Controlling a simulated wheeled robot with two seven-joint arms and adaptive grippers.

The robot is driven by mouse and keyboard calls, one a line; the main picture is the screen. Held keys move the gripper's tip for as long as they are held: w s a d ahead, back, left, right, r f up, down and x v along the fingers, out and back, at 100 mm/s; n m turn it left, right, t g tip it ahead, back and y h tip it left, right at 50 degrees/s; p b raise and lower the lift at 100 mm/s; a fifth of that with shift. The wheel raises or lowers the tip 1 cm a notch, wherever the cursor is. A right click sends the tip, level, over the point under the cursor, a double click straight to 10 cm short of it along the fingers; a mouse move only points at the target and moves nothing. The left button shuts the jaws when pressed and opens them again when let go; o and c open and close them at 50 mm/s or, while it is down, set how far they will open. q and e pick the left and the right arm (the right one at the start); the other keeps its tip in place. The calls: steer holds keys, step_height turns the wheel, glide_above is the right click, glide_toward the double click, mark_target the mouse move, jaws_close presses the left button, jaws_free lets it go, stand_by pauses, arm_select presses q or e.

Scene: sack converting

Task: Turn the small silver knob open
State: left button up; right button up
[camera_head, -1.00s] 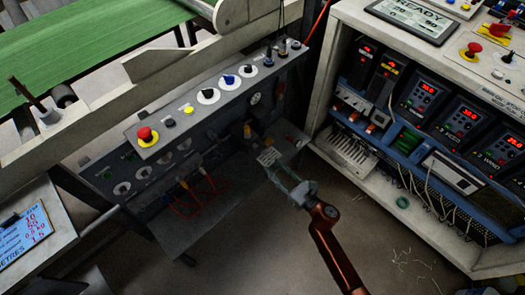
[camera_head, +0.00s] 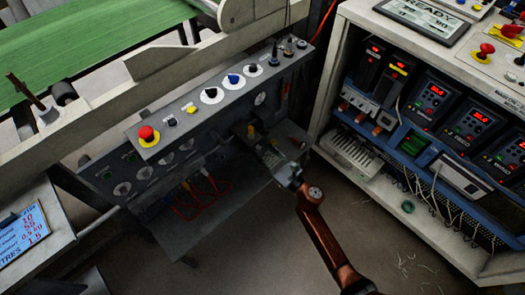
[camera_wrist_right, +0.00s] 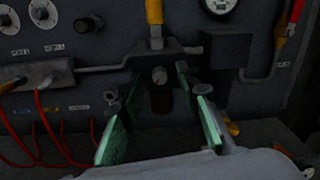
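The small silver knob (camera_wrist_right: 159,75) is on a dark fitting low on the grey control panel, below a yellow-handled lever (camera_wrist_right: 154,18). In the right wrist view it appears between the green-padded fingers of my right gripper (camera_wrist_right: 161,88). The fingers are spread apart, with a gap on both sides of the knob, and I see no contact. In the head view my right gripper (camera_head: 268,153) reaches to the panel's lower right part, and the knob cannot be made out there. My left gripper is not in view.
The panel's sloped top carries a red emergency button (camera_head: 148,136) and several dials. Red cables (camera_wrist_right: 42,115) hang left of the gripper, and pipes run beside the fitting. A cabinet with red displays (camera_head: 430,110) stands right. Open floor (camera_head: 250,250) lies below.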

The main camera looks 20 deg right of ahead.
jaws_close()
